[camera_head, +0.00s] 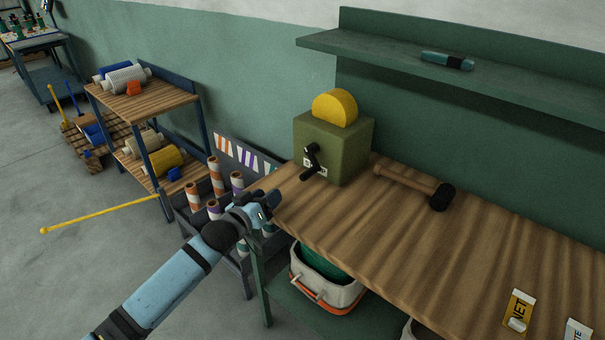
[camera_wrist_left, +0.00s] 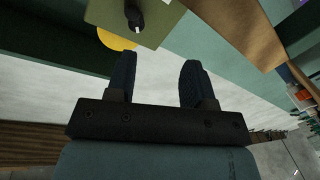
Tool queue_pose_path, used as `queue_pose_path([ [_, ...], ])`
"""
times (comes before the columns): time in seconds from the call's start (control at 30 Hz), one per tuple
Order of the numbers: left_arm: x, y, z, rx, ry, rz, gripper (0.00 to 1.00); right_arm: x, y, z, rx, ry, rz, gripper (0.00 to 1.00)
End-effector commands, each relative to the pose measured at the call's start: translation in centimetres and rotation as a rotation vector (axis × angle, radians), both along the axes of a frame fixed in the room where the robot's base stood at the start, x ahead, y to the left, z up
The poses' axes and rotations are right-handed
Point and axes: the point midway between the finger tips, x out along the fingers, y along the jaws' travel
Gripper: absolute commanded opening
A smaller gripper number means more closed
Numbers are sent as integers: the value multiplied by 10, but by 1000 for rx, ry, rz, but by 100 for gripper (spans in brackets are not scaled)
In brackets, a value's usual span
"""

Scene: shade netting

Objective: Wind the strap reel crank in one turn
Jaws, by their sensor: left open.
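The strap reel is a green box (camera_head: 331,145) with a yellow disc (camera_head: 335,106) rising from its top. It stands at the far left end of the wooden bench. Its black crank (camera_head: 312,163) is on the front face, with a handle sticking out toward the lower left. In the left wrist view the green box (camera_wrist_left: 160,18) and the crank (camera_wrist_left: 134,16) show at the top, beyond the fingers. My left gripper (camera_head: 268,203) is open and empty, in front of the bench's left end, apart from the crank. My right gripper is out of view.
A mallet (camera_head: 415,186) lies on the wooden bench (camera_head: 390,235) right of the reel. Labelled packets (camera_head: 518,312) lie near the front edge. A rack of striped rolls (camera_head: 213,190) stands left of the bench. A bin (camera_head: 325,283) sits on the lower shelf. The bench's middle is clear.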

Motion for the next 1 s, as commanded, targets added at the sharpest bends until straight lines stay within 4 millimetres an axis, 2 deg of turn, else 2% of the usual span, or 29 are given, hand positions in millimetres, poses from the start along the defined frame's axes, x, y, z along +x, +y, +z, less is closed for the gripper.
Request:
queue_pose_path([
  [0.03, 1, 2, 6, 232, -127, -8, 48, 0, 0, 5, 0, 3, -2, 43],
  [0.1, 0, 2, 9, 573, -314, -21, 48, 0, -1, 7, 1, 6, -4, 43],
  [0.4, -12, -2, 14, 1970, -1133, -84, 48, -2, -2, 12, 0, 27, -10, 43],
  [0.53, -20, -5, 10, 2395, -1417, -96, 48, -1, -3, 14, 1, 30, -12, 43],
  [0.6, -22, -5, 8, 2546, -1523, -96, 48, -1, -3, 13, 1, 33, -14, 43],
  [0.7, -24, -6, 5, 2673, -1616, -94, 48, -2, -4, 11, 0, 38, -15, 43],
  [0.73, -24, -7, 5, -2680, 1624, 92, 48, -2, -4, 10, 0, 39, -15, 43],
  [0.87, -17, -12, 4, -2654, 1610, 88, 48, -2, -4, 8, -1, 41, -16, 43],
  [1.0, 2, -26, 4, -2656, 1613, 86, 48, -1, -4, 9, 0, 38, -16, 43],
])
